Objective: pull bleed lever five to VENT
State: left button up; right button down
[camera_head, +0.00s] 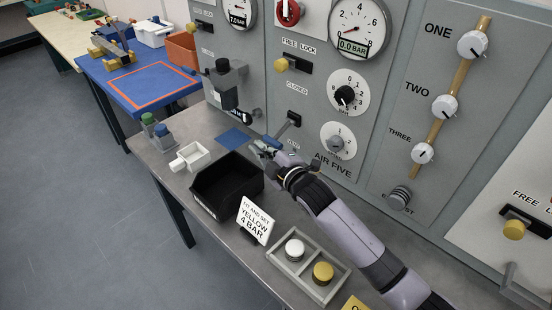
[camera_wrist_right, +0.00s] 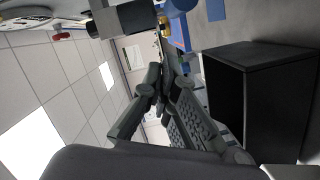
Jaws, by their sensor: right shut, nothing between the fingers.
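The AIR FIVE panel (camera_head: 318,100) carries a small dark bleed lever (camera_head: 292,119) below a plate reading CLOSED. A grey stem slants down and left from its black end. My right gripper (camera_head: 261,146) is just below and left of the lever in the head view, over the bench. Its fingers (camera_wrist_right: 163,82) are together and empty in the wrist view. I cannot tell whether it touches the lever; they look apart. My left gripper is not in view.
A sign (camera_head: 255,220) and a grey tray (camera_head: 298,283) with white and yellow knobs stand nearer. A grey block (camera_head: 224,78) juts from the panel at left.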

pick_arm(q)
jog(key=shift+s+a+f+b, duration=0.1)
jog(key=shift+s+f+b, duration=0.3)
jog(key=shift+b, duration=0.45)
pick_arm(e)
jog(key=v, duration=1)
jog(key=shift+r, duration=0.2)
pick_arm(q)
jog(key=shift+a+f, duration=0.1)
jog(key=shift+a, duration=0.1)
pick_arm(e)
jog(key=shift+s+a, duration=0.1)
